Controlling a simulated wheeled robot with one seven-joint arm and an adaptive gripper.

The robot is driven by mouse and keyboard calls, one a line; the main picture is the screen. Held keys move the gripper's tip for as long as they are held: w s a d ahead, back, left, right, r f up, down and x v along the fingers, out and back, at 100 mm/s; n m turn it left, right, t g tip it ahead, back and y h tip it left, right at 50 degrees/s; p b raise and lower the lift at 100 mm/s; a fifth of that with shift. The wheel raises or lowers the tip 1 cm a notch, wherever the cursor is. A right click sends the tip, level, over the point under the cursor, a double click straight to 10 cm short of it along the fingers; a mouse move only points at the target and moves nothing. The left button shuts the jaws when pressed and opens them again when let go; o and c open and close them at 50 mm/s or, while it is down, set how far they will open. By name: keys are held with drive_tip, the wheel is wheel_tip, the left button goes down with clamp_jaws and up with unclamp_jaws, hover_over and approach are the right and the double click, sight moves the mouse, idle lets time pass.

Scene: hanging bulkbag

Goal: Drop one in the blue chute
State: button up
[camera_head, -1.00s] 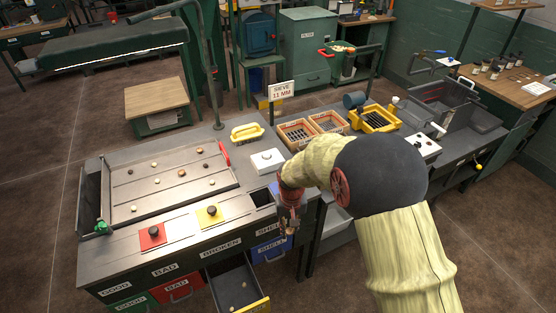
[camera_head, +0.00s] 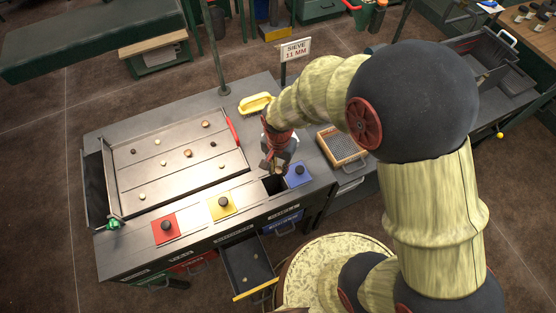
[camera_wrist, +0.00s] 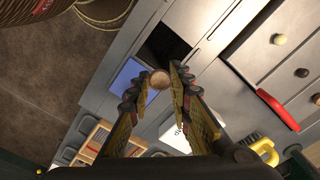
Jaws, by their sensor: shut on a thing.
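My gripper (camera_head: 277,165) is above the right part of the sorting table. In the wrist view, its fingertips (camera_wrist: 160,82) are shut on a small round brown piece (camera_wrist: 159,78). The blue plate with a dark knob (camera_head: 297,174) lies to the right of a dark open chute hole (camera_head: 272,187). In the wrist view, the held piece appears between the blue plate (camera_wrist: 124,84) and the hole (camera_wrist: 163,44); its height above them is unclear. Several pale, brown and dark pieces lie on the ridged tray (camera_head: 180,170).
Red (camera_head: 165,228) and yellow (camera_head: 220,206) plates with knobs lie left of the hole. An open drawer (camera_head: 247,268) with pieces sticks out below. A yellow-handled tool (camera_head: 256,102), sieve sign (camera_head: 295,48) and orange-rimmed sieve box (camera_head: 342,146) stand behind and right.

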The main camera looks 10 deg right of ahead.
sight(278, 170)
wheel_tip(278, 170, down, 5)
drive_tip(key=b, duration=0.3)
drive_tip(key=shift+f, duration=0.1)
drive_tip(key=o, duration=0.7)
drive_tip(key=shift+o, duration=0.2)
wheel_tip(278, 170, up, 12)
idle(0.4)
drive_tip(key=shift+n, duration=0.3)
